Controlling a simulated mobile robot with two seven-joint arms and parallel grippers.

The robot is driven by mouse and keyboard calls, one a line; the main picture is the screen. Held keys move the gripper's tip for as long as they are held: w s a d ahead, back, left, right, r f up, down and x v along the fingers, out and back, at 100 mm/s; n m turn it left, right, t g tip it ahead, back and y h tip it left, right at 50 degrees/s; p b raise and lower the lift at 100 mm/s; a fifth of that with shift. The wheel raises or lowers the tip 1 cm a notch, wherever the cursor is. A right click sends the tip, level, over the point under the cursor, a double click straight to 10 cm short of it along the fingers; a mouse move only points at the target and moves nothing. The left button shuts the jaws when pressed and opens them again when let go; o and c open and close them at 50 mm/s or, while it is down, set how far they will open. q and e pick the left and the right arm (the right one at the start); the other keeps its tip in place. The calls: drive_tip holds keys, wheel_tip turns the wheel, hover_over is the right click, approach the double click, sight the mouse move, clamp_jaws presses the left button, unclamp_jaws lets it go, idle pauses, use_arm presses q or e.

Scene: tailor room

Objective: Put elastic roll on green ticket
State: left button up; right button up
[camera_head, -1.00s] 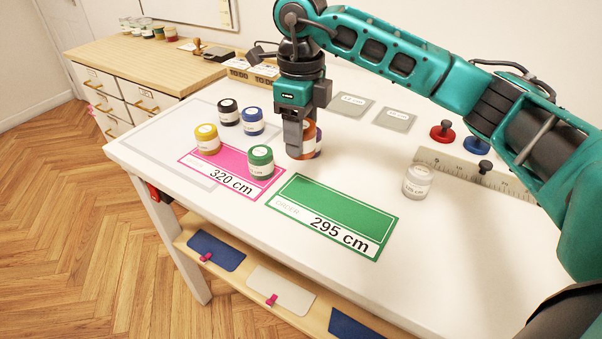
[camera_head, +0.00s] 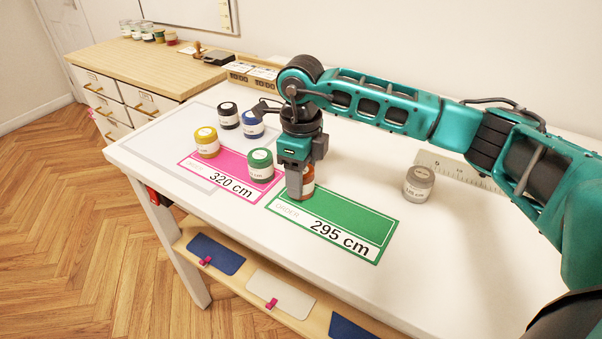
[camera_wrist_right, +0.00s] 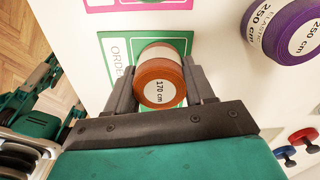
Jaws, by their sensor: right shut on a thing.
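The green ticket (camera_head: 345,219), marked 295 cm, lies on the white table. My right gripper (camera_head: 300,192) is shut on an orange elastic roll (camera_head: 308,180) labelled 170 cm, at the ticket's upper left corner in the head view. In the right wrist view the orange roll (camera_wrist_right: 160,80) sits between both fingers, with the green ticket (camera_wrist_right: 118,45) behind it. I cannot tell whether the roll touches the ticket. A purple roll (camera_wrist_right: 285,28) labelled 250 cm stands apart in the wrist view. My left gripper is not in view.
A pink ticket (camera_head: 203,175) marked 320 cm lies left, with yellow (camera_head: 207,142) and green (camera_head: 261,165) rolls on it. Black (camera_head: 228,115) and blue (camera_head: 252,123) rolls stand behind. A grey roll (camera_head: 418,184) and a ruler (camera_head: 450,168) are right. The front table is clear.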

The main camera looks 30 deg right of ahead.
drive_tip(key=o, duration=1)
drive_tip(key=shift+f, duration=0.1)
wheel_tip(320, 180, up, 12)
drive_tip(key=shift+r, duration=0.2)
